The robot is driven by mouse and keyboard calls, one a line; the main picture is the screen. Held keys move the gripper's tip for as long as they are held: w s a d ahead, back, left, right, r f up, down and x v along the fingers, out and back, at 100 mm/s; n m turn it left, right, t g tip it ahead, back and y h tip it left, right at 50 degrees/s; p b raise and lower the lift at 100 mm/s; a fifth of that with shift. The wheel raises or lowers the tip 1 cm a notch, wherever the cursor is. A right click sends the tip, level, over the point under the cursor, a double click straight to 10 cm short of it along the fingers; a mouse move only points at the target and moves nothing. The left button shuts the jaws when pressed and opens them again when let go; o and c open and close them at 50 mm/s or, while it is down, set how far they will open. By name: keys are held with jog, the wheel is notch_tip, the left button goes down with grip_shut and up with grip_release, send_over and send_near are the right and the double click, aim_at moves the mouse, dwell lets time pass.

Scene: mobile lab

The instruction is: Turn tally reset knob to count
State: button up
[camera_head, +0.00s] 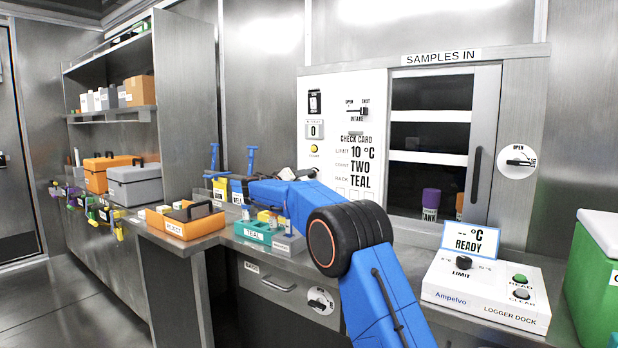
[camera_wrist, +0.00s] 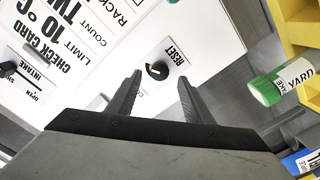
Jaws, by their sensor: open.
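The tally reset knob (camera_wrist: 157,69) is small, round and black, on a white panel marked RESET in the wrist view. A pale mark shows on its face, but I cannot tell which setting it points at. My gripper (camera_wrist: 160,77) is open, with one dark finger on each side of the knob in the picture. I see no contact, and the remaining depth is unclear. In the head view my blue arm reaches to the wall panel, and I cannot make out the knob there. The tally window (camera_head: 315,130) reads 0.
A check card (camera_head: 361,160) and an intake switch (camera_head: 357,111) are on the panel. Teal (camera_head: 254,232) and orange (camera_head: 188,223) racks stand on the counter below. A green-capped YARD tube (camera_wrist: 266,91) lies right of my fingers in the wrist view. The logger dock (camera_head: 484,294) is at right.

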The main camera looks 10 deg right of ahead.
jog(key=shift+x, duration=2.75)
jog(key=c, duration=1.1)
jog(key=shift+o, duration=0.2)
jog(key=shift+n, duration=0.3)
jog(key=n, duration=2.3)
jog(key=shift+n, duration=0.3)
